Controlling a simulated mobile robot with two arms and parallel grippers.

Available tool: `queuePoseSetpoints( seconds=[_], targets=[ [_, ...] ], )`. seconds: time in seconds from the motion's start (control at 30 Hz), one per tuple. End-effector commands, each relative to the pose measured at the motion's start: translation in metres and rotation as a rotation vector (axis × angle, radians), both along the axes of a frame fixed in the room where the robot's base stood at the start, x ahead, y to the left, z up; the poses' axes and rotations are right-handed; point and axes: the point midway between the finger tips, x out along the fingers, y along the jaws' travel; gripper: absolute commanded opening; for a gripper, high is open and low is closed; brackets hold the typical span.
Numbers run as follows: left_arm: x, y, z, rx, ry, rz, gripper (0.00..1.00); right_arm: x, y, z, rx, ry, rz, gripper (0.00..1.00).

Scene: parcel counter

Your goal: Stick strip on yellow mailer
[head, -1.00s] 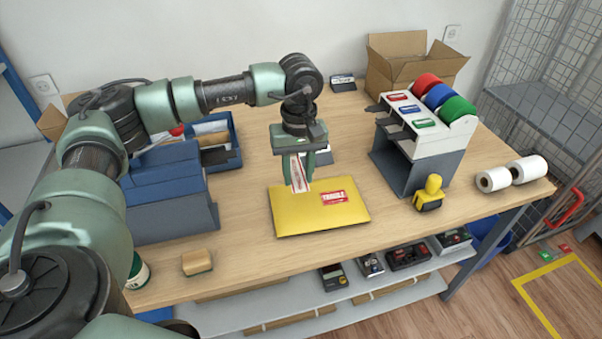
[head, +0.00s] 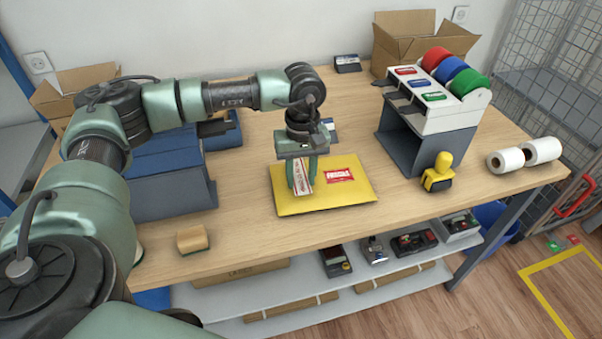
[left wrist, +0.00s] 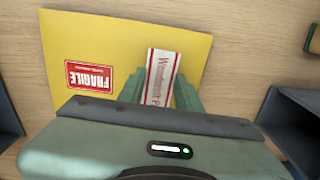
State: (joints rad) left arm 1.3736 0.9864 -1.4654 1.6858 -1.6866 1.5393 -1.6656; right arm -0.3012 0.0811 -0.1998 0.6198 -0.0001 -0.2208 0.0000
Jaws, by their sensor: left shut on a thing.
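The yellow mailer (head: 335,197) lies flat on the counter, in front of the blue bins. A red FRAGILE label (head: 340,175) is on its right half. My left gripper (head: 303,190) is shut on a white strip with red edges and red lettering (head: 304,176). The strip hangs down between the fingers over the mailer's left part. In the left wrist view the strip (left wrist: 161,78) shows between the two green fingers above the yellow mailer (left wrist: 120,35). I cannot tell whether the strip touches the mailer. My right gripper is not in view.
A tape dispenser (head: 440,118) with red, blue and green rolls stands at the right. A yellow-handled stamp (head: 438,172) and white rolls (head: 525,153) are near the right edge. A sponge (head: 192,239) sits at the front left. Bare counter surrounds the mailer.

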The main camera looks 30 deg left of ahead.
Motion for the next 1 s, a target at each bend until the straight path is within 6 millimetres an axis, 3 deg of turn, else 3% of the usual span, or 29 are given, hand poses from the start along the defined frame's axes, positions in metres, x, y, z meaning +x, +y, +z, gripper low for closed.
queuePoseSetpoints(
  seconds=[0.17, 0.2, 0.3, 0.67, 1.0],
  targets=[
    [0.0, 0.0, 0.001, -0.001, -0.001, 0.0, 0.21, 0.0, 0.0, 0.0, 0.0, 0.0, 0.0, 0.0],
    [0.0, 0.0, 0.001, 0.0, 0.0, 0.0, 0.37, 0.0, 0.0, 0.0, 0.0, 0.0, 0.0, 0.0],
    [0.0, 0.0, 0.001, 0.0, 0.0, 0.0, 0.6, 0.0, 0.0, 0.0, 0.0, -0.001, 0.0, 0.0],
    [0.0, 0.0, 0.002, -0.001, -0.001, 0.0, 0.6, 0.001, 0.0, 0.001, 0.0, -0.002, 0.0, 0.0],
    [0.0, -0.001, 0.021, -0.001, -0.001, 0.0, 0.6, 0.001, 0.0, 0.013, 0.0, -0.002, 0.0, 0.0]
  ],
)
